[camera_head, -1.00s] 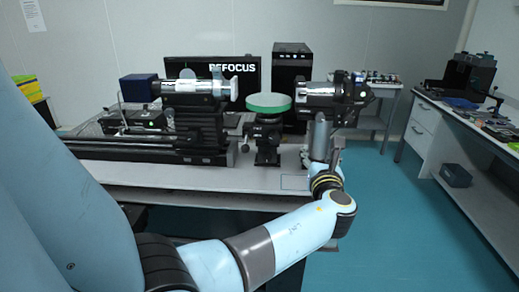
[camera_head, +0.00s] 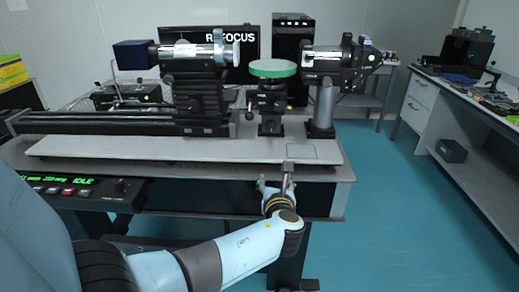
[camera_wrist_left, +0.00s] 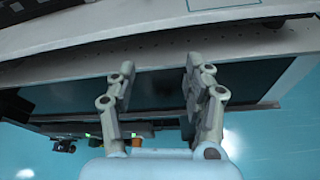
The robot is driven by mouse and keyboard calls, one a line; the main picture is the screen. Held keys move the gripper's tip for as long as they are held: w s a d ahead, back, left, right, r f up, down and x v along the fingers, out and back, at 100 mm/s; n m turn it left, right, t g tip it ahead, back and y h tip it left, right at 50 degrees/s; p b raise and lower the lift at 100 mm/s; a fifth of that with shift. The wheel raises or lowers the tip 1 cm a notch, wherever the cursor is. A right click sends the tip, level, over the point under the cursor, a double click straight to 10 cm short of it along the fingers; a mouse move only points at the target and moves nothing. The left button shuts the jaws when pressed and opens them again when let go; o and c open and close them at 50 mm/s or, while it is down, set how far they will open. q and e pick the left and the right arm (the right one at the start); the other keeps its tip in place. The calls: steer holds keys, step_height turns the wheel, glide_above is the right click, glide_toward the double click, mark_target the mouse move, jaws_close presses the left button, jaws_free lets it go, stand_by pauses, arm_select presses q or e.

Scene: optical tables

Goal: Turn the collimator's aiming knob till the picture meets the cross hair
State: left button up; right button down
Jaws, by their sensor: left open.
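A silver and black tube (camera_head: 322,58) stands on a grey post at the right of the optical table. A second silver tube (camera_head: 192,51) with a dark blue box (camera_head: 135,54) sits on a black carriage at the left. I cannot tell for sure which tube is the collimator, and I cannot make out its aiming knob. My left gripper (camera_head: 275,181) is open and empty at the table's front edge, below and in front of the right tube. In the left wrist view, its fingers (camera_wrist_left: 158,78) stand apart with the table edge beyond them.
A round green-rimmed stage (camera_head: 272,69) stands between the tubes. A dark screen (camera_head: 245,38) reading "REFOCUS" is behind. The table's white top (camera_head: 200,149) is clear at the front. Open floor lies to the right.

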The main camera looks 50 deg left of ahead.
arm_select(q)
steer(key=shift+s+a+f+g, duration=0.15)
steer(key=shift+s+a+f, duration=0.05)
steer(key=shift+s+f, duration=0.35)
steer(key=shift+s+a+f+g, duration=0.15)
steer(key=shift+s+f, duration=0.25)
steer(key=shift+f, duration=0.2)
steer(key=shift+f, duration=0.1)
